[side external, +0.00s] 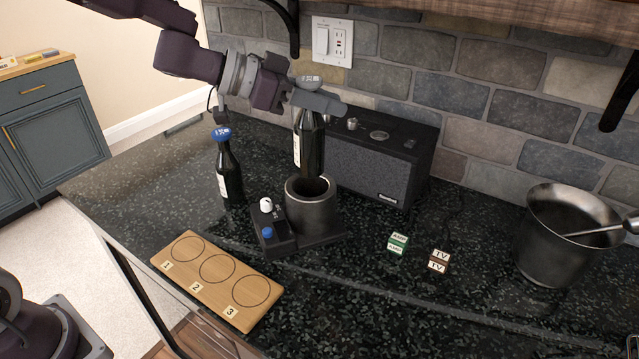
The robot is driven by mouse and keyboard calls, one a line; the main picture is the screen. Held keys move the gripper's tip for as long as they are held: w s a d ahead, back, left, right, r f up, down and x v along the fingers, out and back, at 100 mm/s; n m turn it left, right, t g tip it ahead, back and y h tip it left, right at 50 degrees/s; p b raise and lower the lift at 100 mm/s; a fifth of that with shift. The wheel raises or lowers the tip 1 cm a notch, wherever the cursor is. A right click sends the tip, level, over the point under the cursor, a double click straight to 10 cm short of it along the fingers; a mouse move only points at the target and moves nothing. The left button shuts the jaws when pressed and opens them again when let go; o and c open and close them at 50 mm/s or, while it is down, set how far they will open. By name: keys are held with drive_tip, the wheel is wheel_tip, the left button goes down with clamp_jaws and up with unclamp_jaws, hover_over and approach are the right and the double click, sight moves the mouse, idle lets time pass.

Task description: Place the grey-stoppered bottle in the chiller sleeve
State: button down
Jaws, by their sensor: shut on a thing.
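A dark bottle (309,150) with a pale label hangs upright in my gripper (312,104), which is shut on its upper part. A grey stopper (309,82) shows at the bottle's top, by the gripper. The chiller sleeve (312,215) is a dark metal cylinder with an open top, standing on a black base with a small control panel. The bottle's lower end is just above or at the sleeve's opening; I cannot tell whether it has entered. A second dark bottle (229,175) with a blue stopper (221,134) stands on the counter to the left of the sleeve.
A black speaker box (375,165) stands close behind the sleeve. A wooden board (200,262) with three numbered circles lies empty in front. The front-right counter is clear.

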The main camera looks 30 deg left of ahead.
wheel_tip(320, 180, down, 12)
idle(0.3)
drive_tip(key=c, duration=1.2)
unclamp_jaws()
drive_tip(key=shift+f, duration=0.1)
drive_tip(key=shift+c, duration=0.2)
